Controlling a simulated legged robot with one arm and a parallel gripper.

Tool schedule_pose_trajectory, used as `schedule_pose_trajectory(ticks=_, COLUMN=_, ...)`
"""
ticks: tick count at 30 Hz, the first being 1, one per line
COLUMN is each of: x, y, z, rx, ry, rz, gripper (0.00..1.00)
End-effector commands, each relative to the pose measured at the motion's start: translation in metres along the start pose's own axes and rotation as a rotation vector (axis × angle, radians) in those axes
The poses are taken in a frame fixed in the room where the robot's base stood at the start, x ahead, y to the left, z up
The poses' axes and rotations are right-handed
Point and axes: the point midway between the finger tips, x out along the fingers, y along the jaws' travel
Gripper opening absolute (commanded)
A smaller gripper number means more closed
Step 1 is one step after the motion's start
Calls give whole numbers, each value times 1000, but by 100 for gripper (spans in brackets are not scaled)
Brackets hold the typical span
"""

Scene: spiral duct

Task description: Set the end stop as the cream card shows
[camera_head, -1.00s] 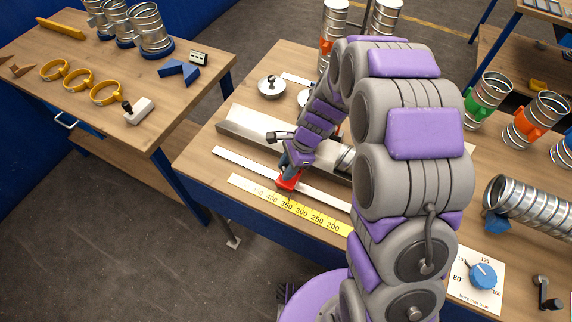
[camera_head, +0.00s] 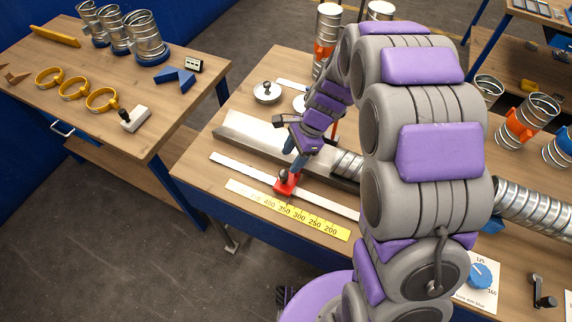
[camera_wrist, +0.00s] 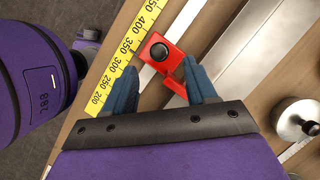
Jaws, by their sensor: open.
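The red end stop (camera_head: 287,184) with a black knob sits on the pale rail (camera_head: 320,200), beside the yellow scale (camera_head: 285,209).
A white card with a blue dial (camera_head: 481,276) lies at right. My arm hides much of the bench.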

Motion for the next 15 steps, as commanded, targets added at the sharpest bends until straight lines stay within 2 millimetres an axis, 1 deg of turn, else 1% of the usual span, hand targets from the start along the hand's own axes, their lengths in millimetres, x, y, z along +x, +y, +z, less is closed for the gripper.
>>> schedule_pose_trajectory(ticks=1, x=-14, y=0, z=0, rx=1, ry=2, rz=-3, gripper=56)
schedule_pose_trajectory(ticks=6, x=-50, y=-2, z=0, rx=0, ry=3, rz=-2, gripper=56)
schedule_pose_trajectory(ticks=10, x=-71, y=-1, z=0, rx=1, ry=2, rz=1, gripper=56)
schedule_pose_trajectory(ticks=15, x=-87, y=-2, z=0, rx=0, ry=3, rz=0, gripper=56)
